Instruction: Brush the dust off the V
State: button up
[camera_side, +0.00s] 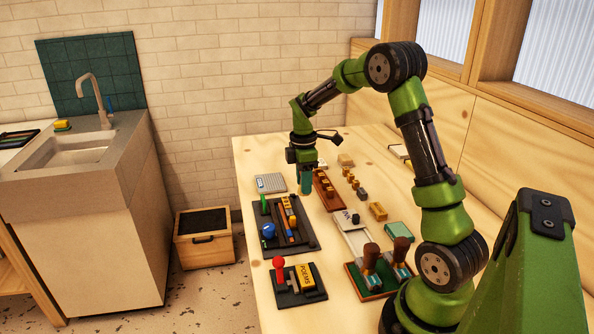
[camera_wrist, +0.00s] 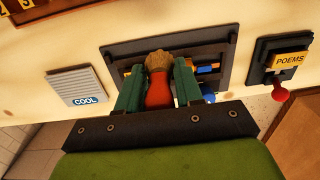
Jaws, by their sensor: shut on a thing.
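My gripper (camera_side: 305,184) is over the far part of the table, close to the brown rack. In the wrist view its green fingers (camera_wrist: 158,90) are shut on a brush with a red handle (camera_wrist: 158,93) and a brown bristle head (camera_wrist: 158,61). In the side view the brush is too small to make out. A brown rack (camera_side: 327,190) holds several yellow type pieces; part of a rack with yellow pieces shows at the top left of the wrist view (camera_wrist: 32,16). I cannot tell which piece is the V.
A grey COOL pad (camera_side: 270,183) lies left of my gripper. A dark tray (camera_side: 303,243) holds tools and a blue item. A POEMS stand (camera_side: 306,277) with a red-knobbed lever is in front. Loose yellow blocks (camera_side: 377,211) and two brown-handled stamps (camera_side: 370,257) stand to the right.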

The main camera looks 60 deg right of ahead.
jog(key=w+d+r, duration=0.3)
jog(key=w, duration=0.6)
jog(key=shift+s+a+f, duration=0.1)
jog(key=shift+f, duration=1.5)
jog(key=shift+s+a+f, duration=0.1)
jog(key=shift+f, duration=1.45)
jog(key=shift+s+a+f, duration=0.15)
jog(key=shift+f, duration=0.6)
jog(key=shift+s+a, duration=1.3)
jog(key=shift+s, duration=0.05)
jog(key=w+d, duration=0.3)
jog(key=shift+f, duration=0.1)
notch_tip(320, 180, up, 8)
